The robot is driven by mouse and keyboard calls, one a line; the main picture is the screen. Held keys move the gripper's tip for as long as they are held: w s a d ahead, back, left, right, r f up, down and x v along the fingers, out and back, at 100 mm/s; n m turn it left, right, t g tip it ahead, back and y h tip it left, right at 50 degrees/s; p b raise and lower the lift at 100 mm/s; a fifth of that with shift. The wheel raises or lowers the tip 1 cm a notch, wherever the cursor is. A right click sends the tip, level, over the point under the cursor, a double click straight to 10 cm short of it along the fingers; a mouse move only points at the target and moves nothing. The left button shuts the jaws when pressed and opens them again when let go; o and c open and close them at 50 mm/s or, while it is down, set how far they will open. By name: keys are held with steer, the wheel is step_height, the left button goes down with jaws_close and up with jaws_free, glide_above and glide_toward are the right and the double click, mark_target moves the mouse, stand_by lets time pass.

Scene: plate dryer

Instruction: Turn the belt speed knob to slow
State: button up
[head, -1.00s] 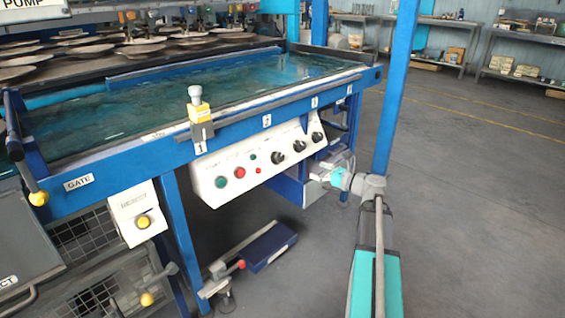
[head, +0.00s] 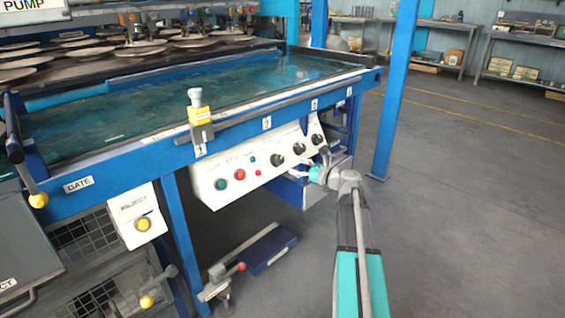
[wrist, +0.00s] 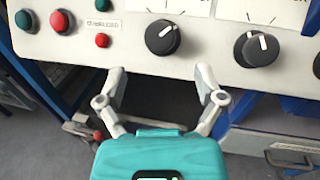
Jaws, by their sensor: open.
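Black knobs with white pointer marks sit on the white control panel (head: 213,182); which one is belt speed I cannot read. In the wrist view the left knob (wrist: 162,37) has its mark toward upper right. A third knob (wrist: 317,65) is cut off at the right edge. In the head view they form a row, the nearest-left one (head: 277,160) being clear. My gripper (wrist: 160,74) is open and empty, its fingers below the left knob and apart from it. It also shows in the head view (head: 306,164).
Left of the knobs are a green button (wrist: 25,20), a red button (wrist: 61,21) and small indicators. The panel hangs under the blue-framed water tank (head: 230,140). A blue post (head: 398,90) stands right of my arm. Open floor lies to the right.

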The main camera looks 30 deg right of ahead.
mark_target(281, 160)
steer(key=shift+x, duration=3)
